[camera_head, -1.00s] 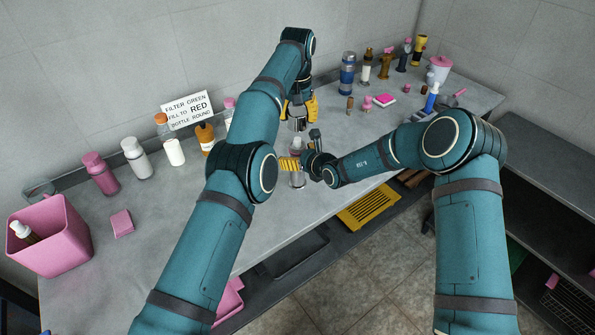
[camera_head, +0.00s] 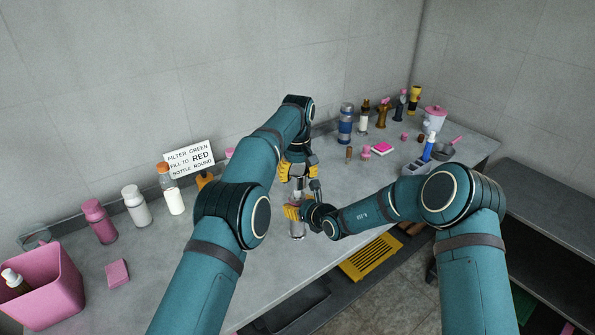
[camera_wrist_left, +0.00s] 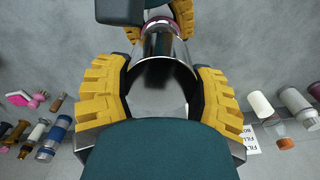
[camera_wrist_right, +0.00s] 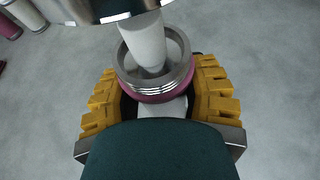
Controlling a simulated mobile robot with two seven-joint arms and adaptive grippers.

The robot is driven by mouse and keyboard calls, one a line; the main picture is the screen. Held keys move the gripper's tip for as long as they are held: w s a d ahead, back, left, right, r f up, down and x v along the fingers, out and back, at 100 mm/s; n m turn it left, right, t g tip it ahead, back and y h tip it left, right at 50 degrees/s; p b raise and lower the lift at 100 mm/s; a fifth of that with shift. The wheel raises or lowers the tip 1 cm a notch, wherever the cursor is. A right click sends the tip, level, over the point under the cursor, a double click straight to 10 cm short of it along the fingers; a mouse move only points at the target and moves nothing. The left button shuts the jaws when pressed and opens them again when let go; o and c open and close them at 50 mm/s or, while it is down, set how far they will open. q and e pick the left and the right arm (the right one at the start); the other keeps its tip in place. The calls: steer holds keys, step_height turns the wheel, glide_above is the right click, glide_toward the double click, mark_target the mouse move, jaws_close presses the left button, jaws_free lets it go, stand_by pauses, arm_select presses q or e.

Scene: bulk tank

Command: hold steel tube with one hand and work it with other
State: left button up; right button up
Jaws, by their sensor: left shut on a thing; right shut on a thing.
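The steel tube (camera_wrist_left: 160,85) is a shiny open cylinder held upright. My left gripper (camera_wrist_left: 165,95) is shut around it, fingers on opposite sides; in the head view this gripper (camera_head: 298,169) is the upper one. My right gripper (camera_head: 291,212) is lower, close beneath, shut on a piece with a pink band and steel threaded rim (camera_wrist_right: 157,80). In the right wrist view, a pale core rises from this piece towards the steel tube's lower end (camera_wrist_right: 120,8), with a gap visible at the rim.
The grey counter (camera_head: 150,265) is clear around the work. Bottles (camera_head: 136,206), a sign (camera_head: 190,158) and a pink bin (camera_head: 50,290) stand left. A yellow grate (camera_head: 371,257) lies below the front edge.

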mark_target(298, 188)
arm_select(q)
step_height(298, 188, down, 2)
steer(key=n, duration=0.4)
steer(key=shift+f, duration=0.15)
stand_by(0.3)
steer(key=shift+f, duration=0.9)
steer(key=shift+f, duration=0.55)
steer(key=m, duration=0.5)
steer(key=shift+m, duration=0.3)
steer(key=m, duration=0.4)
